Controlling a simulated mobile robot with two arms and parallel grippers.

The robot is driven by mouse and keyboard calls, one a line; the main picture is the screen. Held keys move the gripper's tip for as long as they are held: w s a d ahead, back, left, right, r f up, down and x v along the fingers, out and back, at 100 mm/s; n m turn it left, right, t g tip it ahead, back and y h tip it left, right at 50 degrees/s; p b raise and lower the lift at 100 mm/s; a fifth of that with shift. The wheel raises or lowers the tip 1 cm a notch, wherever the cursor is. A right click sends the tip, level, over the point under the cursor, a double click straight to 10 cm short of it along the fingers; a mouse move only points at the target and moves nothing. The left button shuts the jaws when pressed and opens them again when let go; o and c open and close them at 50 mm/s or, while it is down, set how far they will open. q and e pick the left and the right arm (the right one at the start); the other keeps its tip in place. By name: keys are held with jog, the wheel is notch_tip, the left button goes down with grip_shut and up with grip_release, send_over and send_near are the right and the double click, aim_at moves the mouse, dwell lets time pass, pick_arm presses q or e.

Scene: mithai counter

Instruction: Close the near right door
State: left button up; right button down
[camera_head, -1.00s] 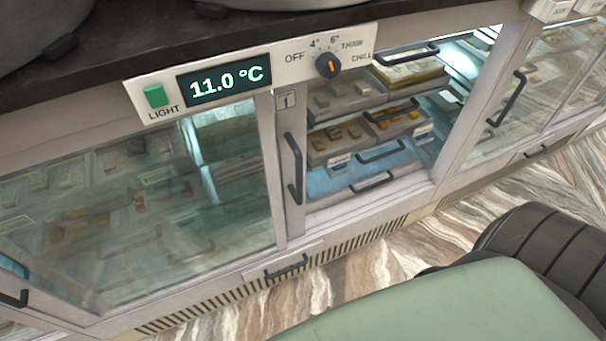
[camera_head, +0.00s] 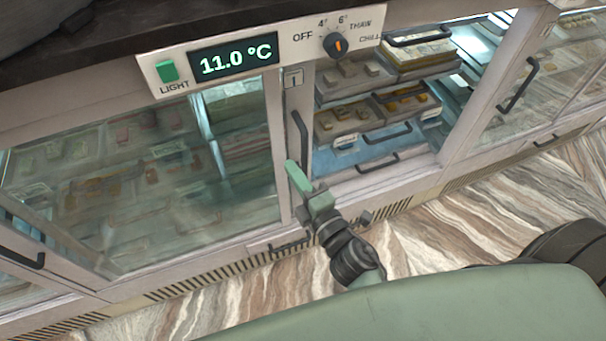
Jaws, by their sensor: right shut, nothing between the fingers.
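The near counter section has a glass door (camera_head: 240,150) on the left half. A pale door stile with a dark upright handle (camera_head: 303,138) stands near the middle of the section. To its right the section is open, and the trays inside show without glass in front. My right gripper (camera_head: 298,178) is green, shut and empty. It is at the lower end of the upright handle, overlapping the stile in the picture; I cannot tell whether it touches. My left gripper is not in view.
A control panel (camera_head: 225,62) reading 11.0 °C, with a green light switch (camera_head: 167,72) and a knob (camera_head: 336,45), is above the door. Trays (camera_head: 385,100) with dark handles fill the opening. A second handle (camera_head: 520,85) is on the frame farther right. The striped floor (camera_head: 430,235) is clear.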

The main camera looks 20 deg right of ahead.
jog(key=w, duration=0.3)
jog(key=w+a+p, duration=0.1)
jog(key=w, duration=0.1)
jog(key=shift+w+r, duration=0.15)
jog(key=shift+w, duration=0.25)
jog(key=d, duration=0.2)
jog(key=s+d, duration=0.1)
jog(key=d, duration=0.1)
jog(key=shift+f+p, duration=0.2)
jog(key=shift+p, duration=0.2)
